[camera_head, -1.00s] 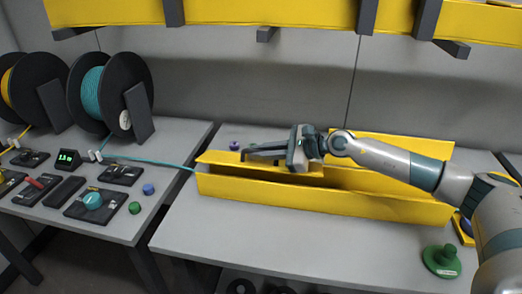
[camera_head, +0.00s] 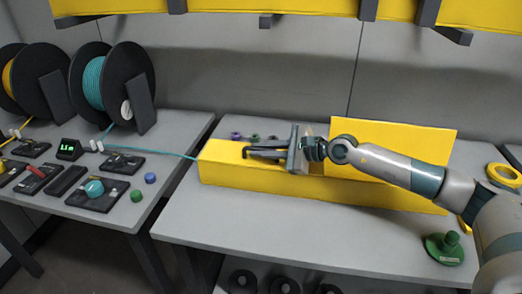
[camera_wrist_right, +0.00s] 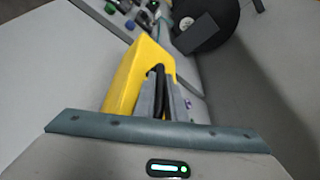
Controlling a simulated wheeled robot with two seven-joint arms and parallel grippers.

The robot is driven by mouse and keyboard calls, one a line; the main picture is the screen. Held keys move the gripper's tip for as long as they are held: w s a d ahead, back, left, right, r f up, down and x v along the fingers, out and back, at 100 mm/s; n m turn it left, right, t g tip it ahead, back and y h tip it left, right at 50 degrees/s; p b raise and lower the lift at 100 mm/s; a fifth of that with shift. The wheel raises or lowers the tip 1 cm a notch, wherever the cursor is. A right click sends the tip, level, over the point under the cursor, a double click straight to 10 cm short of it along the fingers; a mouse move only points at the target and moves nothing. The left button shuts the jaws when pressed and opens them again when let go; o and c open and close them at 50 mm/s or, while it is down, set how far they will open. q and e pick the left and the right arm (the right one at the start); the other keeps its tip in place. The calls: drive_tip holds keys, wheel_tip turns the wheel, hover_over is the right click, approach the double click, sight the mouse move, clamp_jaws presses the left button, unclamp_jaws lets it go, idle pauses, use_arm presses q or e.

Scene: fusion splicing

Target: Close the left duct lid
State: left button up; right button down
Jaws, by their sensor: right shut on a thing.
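The yellow duct (camera_head: 310,188) lies along the right table. Its left lid (camera_head: 222,151) lies flat over the left part of the channel, with no clear gap showing along the front edge. My right gripper (camera_head: 248,152) reaches in from the right, its dark fingers lying along the lid's top and shut on the lid toward its rear edge. In the right wrist view, the dark fingers (camera_wrist_right: 158,72) are close together at the yellow lid (camera_wrist_right: 133,70); their exact contact is hard to see. The right lid (camera_head: 395,142) stands raised behind the duct. My left gripper is not in view.
A teal fibre (camera_head: 150,152) runs from a spool (camera_head: 92,84) on the left table into the duct's left end. Small coloured pieces (camera_head: 236,135) lie behind the duct. A green knobbed piece (camera_head: 444,247) and a yellow tape roll (camera_head: 504,175) are on the right.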

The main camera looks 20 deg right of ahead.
drive_tip(key=c, duration=2.1)
unclamp_jaws()
drive_tip(key=shift+f, duration=0.15)
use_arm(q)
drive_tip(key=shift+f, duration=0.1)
use_arm(e)
drive_tip(key=shift+s+d, duration=0.1)
drive_tip(key=shift+s+d, duration=0.35)
drive_tip(key=shift+d, duration=0.05)
drive_tip(key=b+v, duration=0.3)
drive_tip(key=v, duration=0.6)
drive_tip(key=shift+s+d+b, duration=0.15)
drive_tip(key=shift+s+b, duration=0.1)
drive_tip(key=shift+b, duration=0.05)
use_arm(q)
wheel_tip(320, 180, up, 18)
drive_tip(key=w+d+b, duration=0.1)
drive_tip(key=b, duration=0.2)
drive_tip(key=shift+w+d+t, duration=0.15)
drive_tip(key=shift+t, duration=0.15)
use_arm(e)
drive_tip(key=shift+r+v, duration=0.15)
drive_tip(key=shift+v, duration=1.5)
drive_tip(key=shift+r+v, duration=0.15)
drive_tip(key=shift+v, duration=1.5)
